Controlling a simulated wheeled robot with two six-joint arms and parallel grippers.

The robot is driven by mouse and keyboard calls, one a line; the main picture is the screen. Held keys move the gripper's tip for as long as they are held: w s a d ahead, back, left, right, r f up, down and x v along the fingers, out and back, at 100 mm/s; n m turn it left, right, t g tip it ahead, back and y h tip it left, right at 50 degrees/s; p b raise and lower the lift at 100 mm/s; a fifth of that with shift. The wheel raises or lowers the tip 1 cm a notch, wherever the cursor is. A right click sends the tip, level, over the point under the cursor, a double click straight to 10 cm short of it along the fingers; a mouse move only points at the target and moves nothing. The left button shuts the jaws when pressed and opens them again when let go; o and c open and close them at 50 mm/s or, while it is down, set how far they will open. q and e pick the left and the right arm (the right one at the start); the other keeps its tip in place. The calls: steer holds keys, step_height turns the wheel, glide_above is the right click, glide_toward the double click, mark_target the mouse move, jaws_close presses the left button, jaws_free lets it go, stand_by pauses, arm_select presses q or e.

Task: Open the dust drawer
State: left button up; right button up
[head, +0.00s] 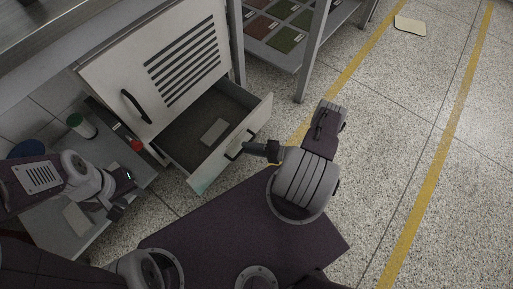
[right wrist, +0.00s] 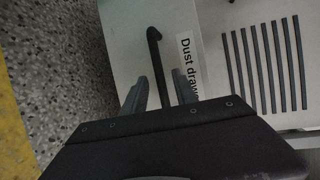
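The dust drawer (head: 197,178) is the pale lower drawer of the cabinet, and it stands pulled out with its inside showing. A flat light block (head: 214,131) lies in it. Its black bar handle (right wrist: 154,52) is on the front, beside a "Dust drawer" label (right wrist: 188,70). My right gripper (head: 247,150) is at this handle. In the right wrist view its two fingers (right wrist: 160,88) stand apart on either side of the bar, with a visible gap. My left gripper (head: 124,194) is away at the left, over a grey surface; its fingers are not clear.
The cabinet's upper door (head: 165,70) has slots and its own black handle (head: 135,106), and is shut. A green-topped can (head: 80,126) and a red item (head: 136,146) stand left of the drawer. A shelf with coloured samples (head: 285,38) is behind.

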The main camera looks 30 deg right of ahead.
steer(key=p+v, duration=0.1)
steer(key=v, duration=0.5)
steer(key=shift+s+d, duration=0.25)
steer(key=shift+s, duration=0.05)
steer(key=shift+r, duration=0.15)
